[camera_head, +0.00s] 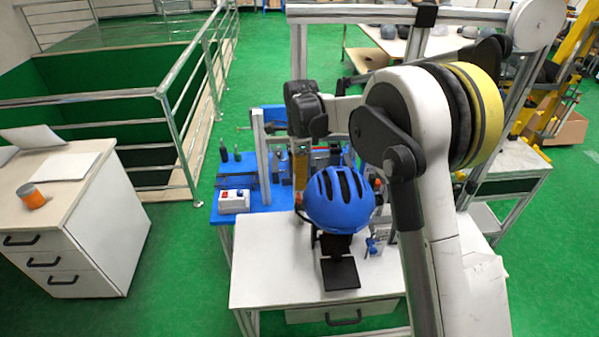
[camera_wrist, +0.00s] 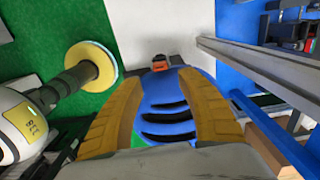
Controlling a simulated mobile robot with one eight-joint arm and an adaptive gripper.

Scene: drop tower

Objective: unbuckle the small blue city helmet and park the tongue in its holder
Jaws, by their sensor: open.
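The small blue helmet (camera_head: 338,200) sits on a dark stand (camera_head: 340,272) on the white table in the head view. Its blue vented shell (camera_wrist: 172,108) also fills the middle of the wrist view. My gripper (camera_wrist: 160,85) is open, its two yellow fingers spread with the shell showing between them. In the head view it hangs just left of the helmet, partly hidden; I cannot tell whether it touches the shell. A small orange-and-black piece (camera_wrist: 160,63) shows beyond the shell; I cannot tell whether it is the buckle or the holder. No strap or tongue can be made out.
The white table (camera_head: 265,265) has clear room at its front left. A blue bench (camera_head: 262,197) with a white switch box (camera_head: 234,201) and a metal frame stands behind. A small blue fixture (camera_head: 373,246) is right of the stand. A white cabinet (camera_head: 75,235) stands left.

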